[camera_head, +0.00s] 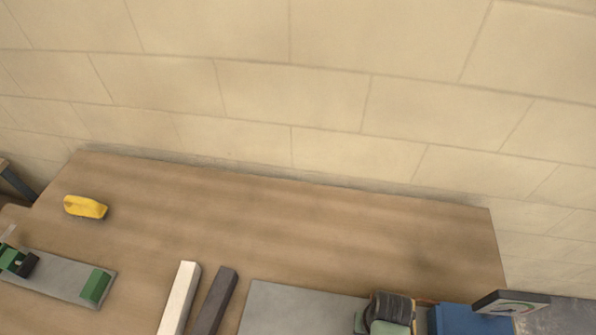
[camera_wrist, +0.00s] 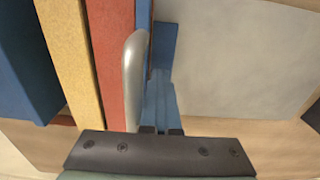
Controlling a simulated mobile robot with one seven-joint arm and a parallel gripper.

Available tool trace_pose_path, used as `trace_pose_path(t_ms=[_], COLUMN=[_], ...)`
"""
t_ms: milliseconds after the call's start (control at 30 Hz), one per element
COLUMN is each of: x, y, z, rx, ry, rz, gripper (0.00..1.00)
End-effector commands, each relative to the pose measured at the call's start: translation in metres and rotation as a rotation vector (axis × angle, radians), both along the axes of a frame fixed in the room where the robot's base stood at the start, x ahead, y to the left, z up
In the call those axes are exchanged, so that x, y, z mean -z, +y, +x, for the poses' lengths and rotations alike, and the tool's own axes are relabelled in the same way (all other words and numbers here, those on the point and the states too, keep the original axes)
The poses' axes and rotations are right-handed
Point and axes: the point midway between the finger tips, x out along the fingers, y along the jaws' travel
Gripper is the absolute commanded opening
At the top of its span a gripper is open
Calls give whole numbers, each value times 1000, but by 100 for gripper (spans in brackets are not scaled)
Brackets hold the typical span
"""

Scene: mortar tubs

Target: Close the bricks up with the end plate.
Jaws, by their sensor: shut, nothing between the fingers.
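In the wrist view, a yellow brick (camera_wrist: 68,55) and a red brick (camera_wrist: 108,60) stand side by side, with a large blue block (camera_wrist: 25,65) to their left. A rounded grey metal piece (camera_wrist: 133,75) stands against the red brick's right side. A blue upright piece (camera_wrist: 163,45) lies just right of it; I cannot tell whether it is the end plate. My gripper (camera_wrist: 160,95) is shut and empty, its fingers close to the right of the metal piece; whether they touch it is unclear. The bricks are not clearly seen in the head view.
A grey sheet (camera_head: 290,308) lies on the wooden table (camera_head: 300,235). A white bar (camera_head: 179,298) and a dark bar (camera_head: 214,302) lie left of it. A yellow brush-like object (camera_head: 86,207) and a grey board (camera_head: 60,278) with green blocks are farther left. The table's back middle is clear.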

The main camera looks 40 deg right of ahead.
Motion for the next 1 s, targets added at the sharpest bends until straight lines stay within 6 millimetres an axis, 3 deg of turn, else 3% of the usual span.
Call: trace_pose_path(t_ms=[1000], x=[0], y=[-30], z=[-36], rx=[4], ry=[2], rz=[-3], gripper=[0])
